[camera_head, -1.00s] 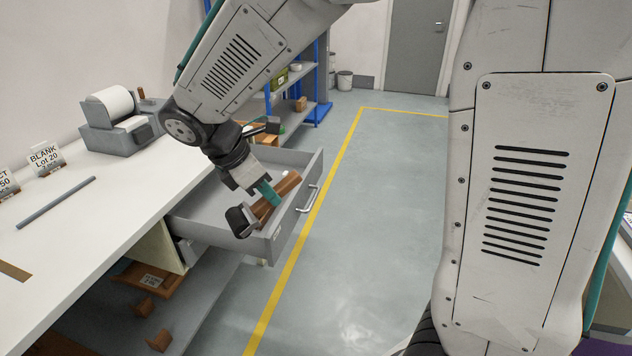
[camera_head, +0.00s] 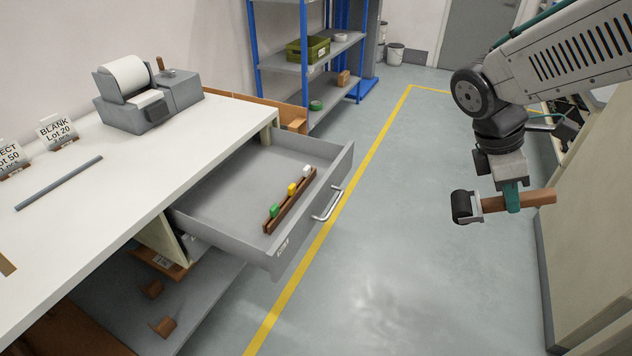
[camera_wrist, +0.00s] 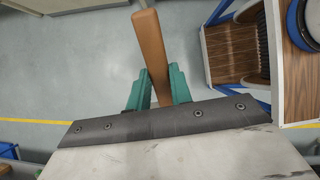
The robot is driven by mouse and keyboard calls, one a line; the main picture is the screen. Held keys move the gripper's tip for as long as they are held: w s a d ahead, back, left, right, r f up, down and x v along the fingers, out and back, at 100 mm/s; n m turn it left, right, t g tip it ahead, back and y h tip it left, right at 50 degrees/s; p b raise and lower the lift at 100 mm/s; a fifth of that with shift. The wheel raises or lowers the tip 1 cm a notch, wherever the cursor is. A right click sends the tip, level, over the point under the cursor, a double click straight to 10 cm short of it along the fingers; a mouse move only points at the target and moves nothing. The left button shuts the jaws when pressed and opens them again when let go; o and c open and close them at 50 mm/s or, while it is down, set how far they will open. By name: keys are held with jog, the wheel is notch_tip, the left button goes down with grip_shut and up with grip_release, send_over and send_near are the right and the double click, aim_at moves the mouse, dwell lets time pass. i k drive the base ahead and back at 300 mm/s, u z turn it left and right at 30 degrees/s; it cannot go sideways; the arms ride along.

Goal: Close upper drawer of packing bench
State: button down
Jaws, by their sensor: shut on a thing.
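The upper drawer (camera_head: 240,222) of the white-topped packing bench (camera_head: 95,205) is pulled out, with its metal bar handle (camera_head: 328,204) on the front panel. In it lies a brown wooden strip with small green, yellow and white pieces (camera_head: 290,200). My gripper (camera_head: 511,198) is to the right of the drawer, above the floor and apart from it. It is shut on the brown handle (camera_head: 537,198) of a tool that has a black roller (camera_head: 461,207) at its left end. In the wrist view the handle (camera_wrist: 150,45) stands between the teal fingers (camera_wrist: 159,85).
Blue-framed shelves (camera_head: 315,68) stand behind the bench. A grey label printer (camera_head: 150,100) sits on the bench top. A pale cabinet (camera_head: 585,230) is at the right. Clear floor (camera_head: 400,240) lies between the drawer and the cabinet. An open lower shelf (camera_head: 175,295) is under the bench.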

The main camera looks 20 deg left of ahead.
aim_at(266, 191)
jog(key=i, duration=0.95)
jog(key=u, duration=1.55)
jog(key=i, duration=0.5)
